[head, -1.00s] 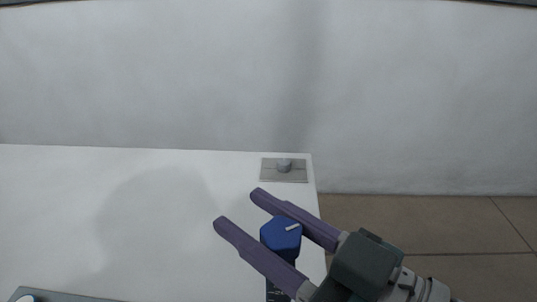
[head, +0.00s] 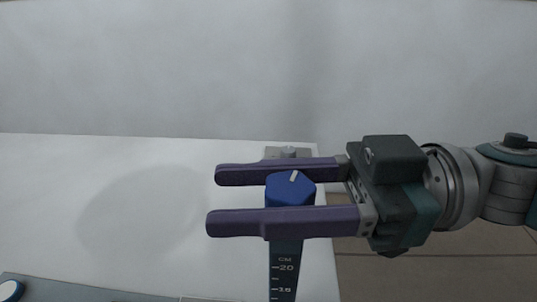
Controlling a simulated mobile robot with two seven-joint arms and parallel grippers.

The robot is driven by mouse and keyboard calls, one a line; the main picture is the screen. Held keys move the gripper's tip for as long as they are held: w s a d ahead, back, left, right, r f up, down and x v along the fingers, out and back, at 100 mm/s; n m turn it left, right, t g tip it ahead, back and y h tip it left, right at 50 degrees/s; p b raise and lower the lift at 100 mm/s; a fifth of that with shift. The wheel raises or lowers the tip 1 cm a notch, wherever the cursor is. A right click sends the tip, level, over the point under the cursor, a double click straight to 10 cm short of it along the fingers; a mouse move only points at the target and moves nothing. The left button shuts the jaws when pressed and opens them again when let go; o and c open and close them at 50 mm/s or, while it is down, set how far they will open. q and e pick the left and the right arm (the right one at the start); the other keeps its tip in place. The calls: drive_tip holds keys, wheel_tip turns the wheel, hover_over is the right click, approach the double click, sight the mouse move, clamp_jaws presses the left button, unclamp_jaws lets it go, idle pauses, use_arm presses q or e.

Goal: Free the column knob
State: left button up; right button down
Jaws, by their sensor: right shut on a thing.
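The blue column knob (head: 289,190) has a pale pointer line and tops a dark column (head: 286,272) marked with a centimetre scale. My right gripper (head: 212,199) comes in from the right, its two purple fingers lying level in the picture. The knob sits between the fingers, near their middle, and the fingers are shut on it. The fingertips reach past it to the left. The near finger hides part of the knob's lower side and the column's top. My left gripper is not in view.
A white table (head: 150,200) fills the left, mostly clear. A grey plate with a round stud (head: 289,152) sits at its back right corner, partly behind the far finger. Tiled floor shows at right.

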drive_tip(key=n+g+b, duration=0.1)
drive_tip(key=g+b, duration=0.1)
drive_tip(key=shift+s+n+g, duration=0.2)
drive_tip(key=shift+n+g, duration=0.2)
drive_tip(key=shift+h, duration=0.3)
drive_tip(key=shift+c, duration=1.8)
unclamp_jaws()
